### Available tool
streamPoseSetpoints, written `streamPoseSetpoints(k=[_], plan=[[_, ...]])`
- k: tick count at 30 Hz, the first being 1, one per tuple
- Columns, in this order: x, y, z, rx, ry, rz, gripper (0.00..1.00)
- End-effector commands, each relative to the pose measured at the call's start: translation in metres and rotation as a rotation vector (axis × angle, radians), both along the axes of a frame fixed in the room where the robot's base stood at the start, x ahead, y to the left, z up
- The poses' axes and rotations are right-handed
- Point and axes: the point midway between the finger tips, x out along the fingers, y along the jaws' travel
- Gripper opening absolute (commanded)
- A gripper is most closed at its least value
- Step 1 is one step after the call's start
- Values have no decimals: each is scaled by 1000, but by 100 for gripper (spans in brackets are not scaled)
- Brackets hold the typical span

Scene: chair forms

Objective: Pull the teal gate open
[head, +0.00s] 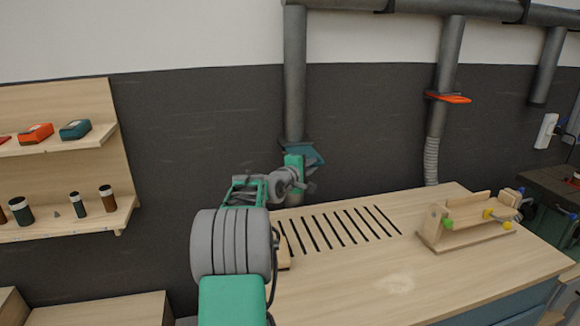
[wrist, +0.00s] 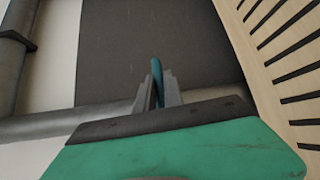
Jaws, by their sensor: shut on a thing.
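The teal gate (head: 315,155) is a flat plate set at the lower part of the left vertical grey duct (head: 295,80). It shows at the duct's right front side, partly hidden behind my gripper (head: 297,168). In the wrist view, the teal gate (wrist: 156,67) is a thin teal edge standing between the two grey fingers of my gripper (wrist: 158,88). The fingers are shut on it. The head view hides the fingertips, and how far the plate sits in the duct cannot be told.
A second duct (head: 449,60) to the right carries an orange gate (head: 448,97). A wooden bench (head: 350,285) with a slotted top lies below, holding a wooden jig (head: 470,228) with coloured knobs. Shelves (head: 70,140) with small items hang at left.

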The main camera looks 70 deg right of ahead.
Motion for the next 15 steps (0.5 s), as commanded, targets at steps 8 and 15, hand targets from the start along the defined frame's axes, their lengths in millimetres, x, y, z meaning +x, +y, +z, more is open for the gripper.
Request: streamPoseSetpoints(k=[8, 15], plan=[[-8, 1, -3, 8, 4, -12, 0], [-6, 1, -3, 7, 3, -10, 29]])
